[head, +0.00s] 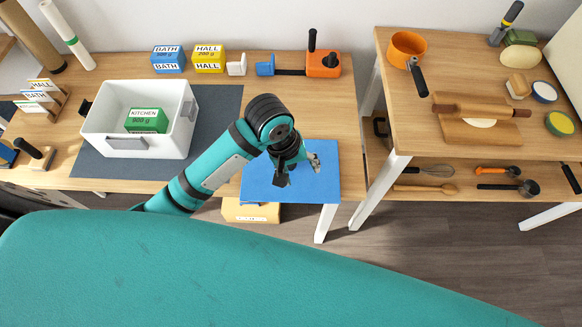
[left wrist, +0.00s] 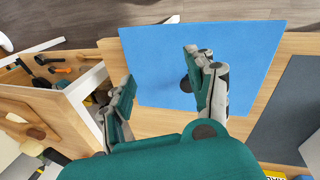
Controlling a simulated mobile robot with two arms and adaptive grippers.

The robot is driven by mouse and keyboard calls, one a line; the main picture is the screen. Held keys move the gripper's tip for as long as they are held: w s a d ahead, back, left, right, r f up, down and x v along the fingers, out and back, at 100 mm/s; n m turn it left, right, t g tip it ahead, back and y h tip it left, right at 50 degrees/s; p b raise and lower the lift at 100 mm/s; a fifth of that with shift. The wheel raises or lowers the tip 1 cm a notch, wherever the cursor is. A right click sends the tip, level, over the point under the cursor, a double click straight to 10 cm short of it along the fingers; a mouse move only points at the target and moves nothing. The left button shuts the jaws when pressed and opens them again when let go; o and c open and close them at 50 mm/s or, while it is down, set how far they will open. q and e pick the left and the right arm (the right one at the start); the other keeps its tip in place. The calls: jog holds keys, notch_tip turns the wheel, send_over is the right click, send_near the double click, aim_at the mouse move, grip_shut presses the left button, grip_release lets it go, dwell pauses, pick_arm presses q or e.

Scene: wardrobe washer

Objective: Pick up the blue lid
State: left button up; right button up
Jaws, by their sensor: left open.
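The blue lid (head: 262,182) appears to be the flat blue rectangular panel at the right end of the long wooden table, by its front edge. It also shows in the left wrist view (left wrist: 240,50). My left gripper (head: 298,170) is over the panel, open, with its two fingers apart. In the left wrist view, the open left gripper (left wrist: 160,78) has a small dark rounded thing beside its right finger, partly hidden by that finger. I cannot tell whether the finger touches it. Nothing is seen clamped. My right gripper is not in view.
A white bin (head: 98,122) with a green KITCHEN box (head: 147,119) stands on a dark mat (head: 222,110) to the left. Blue BATH (head: 168,60) and yellow HALL (head: 209,61) boxes and an orange device (head: 323,63) line the back. A second table (head: 400,125) stands right.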

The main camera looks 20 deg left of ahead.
pick_arm(q)
jog(key=w+a+r+n+g+y, duration=0.2)
jog(key=w+a+r+n+y, duration=0.1)
jog(key=w+a+r+n, duration=0.25)
jog(key=n, duration=0.1)
send_near(291, 167)
jog(key=f, duration=0.5)
jog(key=shift+w+a+f+p, duration=0.1)
jog(key=shift+w+a+p, duration=0.1)
jog(key=shift+w+p, duration=0.15)
jog(key=shift+w+a+f+p, duration=0.1)
jog(key=shift+f+p, duration=0.1)
jog(key=shift+f, duration=1.15)
jog(key=shift+w+f+p, duration=0.1)
jog(key=shift+f+p, duration=0.05)
jog(key=shift+f, duration=1.25)
jog(key=shift+s, duration=0.1)
jog(key=shift+c, duration=0.2)
grip_shut()
